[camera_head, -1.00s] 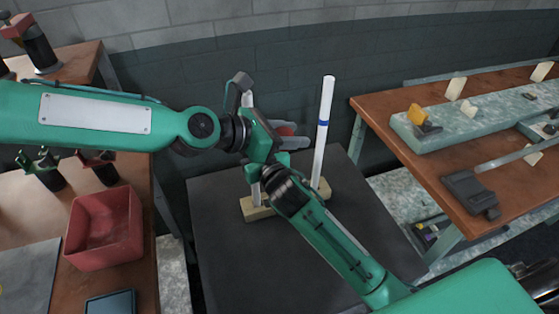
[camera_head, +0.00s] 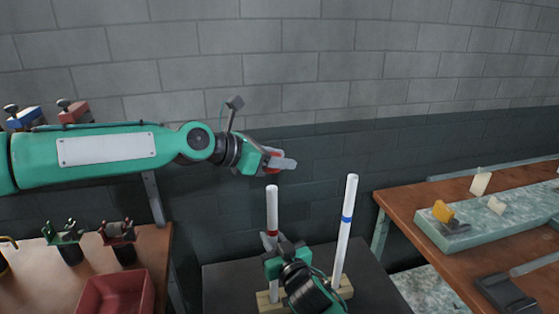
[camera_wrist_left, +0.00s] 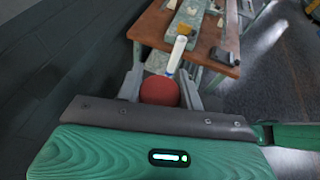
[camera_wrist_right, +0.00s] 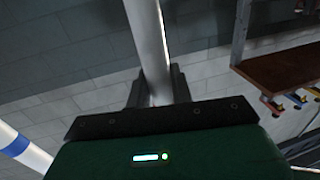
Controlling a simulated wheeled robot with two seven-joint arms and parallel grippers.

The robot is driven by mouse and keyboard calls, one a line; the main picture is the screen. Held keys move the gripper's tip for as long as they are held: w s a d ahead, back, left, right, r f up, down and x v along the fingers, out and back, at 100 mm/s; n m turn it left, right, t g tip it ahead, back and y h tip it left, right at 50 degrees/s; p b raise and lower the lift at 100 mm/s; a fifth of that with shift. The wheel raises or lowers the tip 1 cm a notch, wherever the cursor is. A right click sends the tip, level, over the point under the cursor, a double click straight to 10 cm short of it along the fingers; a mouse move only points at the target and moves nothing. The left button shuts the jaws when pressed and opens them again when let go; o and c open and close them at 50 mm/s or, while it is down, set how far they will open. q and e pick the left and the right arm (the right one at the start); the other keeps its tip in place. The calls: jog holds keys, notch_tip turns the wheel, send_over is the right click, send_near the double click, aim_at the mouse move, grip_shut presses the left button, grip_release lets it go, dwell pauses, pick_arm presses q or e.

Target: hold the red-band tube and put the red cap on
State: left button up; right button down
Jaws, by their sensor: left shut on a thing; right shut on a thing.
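The red-band tube (camera_head: 272,208) is white, with a red band, and stands about upright at the wooden base (camera_head: 345,289). My right gripper (camera_head: 274,243) is shut on it just below the band; the tube also shows between the fingers in the right wrist view (camera_wrist_right: 148,40). My left gripper (camera_head: 284,163) is above the tube's top, shut on the round red cap (camera_wrist_left: 160,91). The cap is mostly hidden by the fingers in the head view. A small gap seems to separate gripper and tube top; exact alignment cannot be told.
A blue-band tube (camera_head: 346,228) stands close to the right in the same base, leaning slightly. A right-hand bench (camera_head: 420,205) carries a pale tray with yellow and cream pieces. A left bench holds a red bin (camera_head: 115,292) and small clamps. A brick wall stands behind.

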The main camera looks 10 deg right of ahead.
pick_arm(q)
notch_tip(320, 180, down, 7)
dwell(1.3)
jog(key=shift+r, duration=0.1)
dwell(0.4)
jog(key=o, duration=1.1)
jog(key=shift+a, duration=0.1)
jog(key=v, duration=1.2)
